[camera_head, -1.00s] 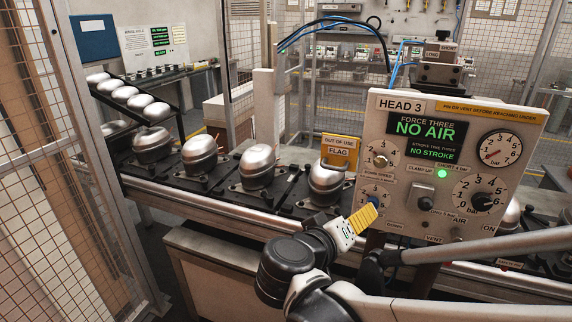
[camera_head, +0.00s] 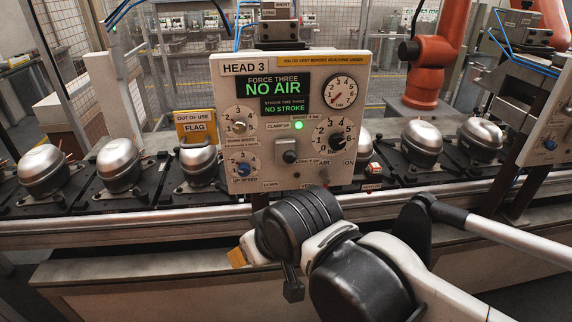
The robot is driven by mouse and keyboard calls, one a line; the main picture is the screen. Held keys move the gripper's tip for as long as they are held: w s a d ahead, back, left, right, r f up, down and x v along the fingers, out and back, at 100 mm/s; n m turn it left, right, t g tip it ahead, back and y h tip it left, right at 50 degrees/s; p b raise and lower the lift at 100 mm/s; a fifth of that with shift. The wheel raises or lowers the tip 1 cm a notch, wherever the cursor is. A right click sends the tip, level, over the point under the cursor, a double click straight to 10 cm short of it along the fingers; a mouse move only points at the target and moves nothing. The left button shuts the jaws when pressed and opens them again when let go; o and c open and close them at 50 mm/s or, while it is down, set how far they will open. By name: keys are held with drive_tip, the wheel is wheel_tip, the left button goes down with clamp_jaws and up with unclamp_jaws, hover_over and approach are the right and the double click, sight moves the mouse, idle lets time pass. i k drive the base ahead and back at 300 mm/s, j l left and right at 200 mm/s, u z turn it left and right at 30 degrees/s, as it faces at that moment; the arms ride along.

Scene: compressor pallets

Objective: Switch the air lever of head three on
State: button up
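The HEAD 3 panel (camera_head: 290,120) stands upright in the middle of the head view. Its display (camera_head: 273,95) reads "FORCE THREE NO AIR" and "STROKE TIME THREE NO STROKE". A green lamp (camera_head: 299,126) is lit beside the clamp switch (camera_head: 289,155). The AIR and ON labels (camera_head: 336,162) are at the panel's lower right; the small air lever (camera_head: 324,176) seems to sit under AIR, its position unclear, just above my arm.
Several compressors (camera_head: 119,160) stand in black fixtures along the conveyor rail (camera_head: 120,230). A yellow OUT OF USE flag (camera_head: 196,126) is left of the panel. Another head panel (camera_head: 545,110) and an orange robot arm (camera_head: 430,70) are to the right.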

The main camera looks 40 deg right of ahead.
sight(325, 192)
drive_tip(key=l+z, duration=0.15)
drive_tip(key=z, duration=0.75)
drive_tip(key=k+l, duration=0.8)
drive_tip(key=l, duration=0.25)
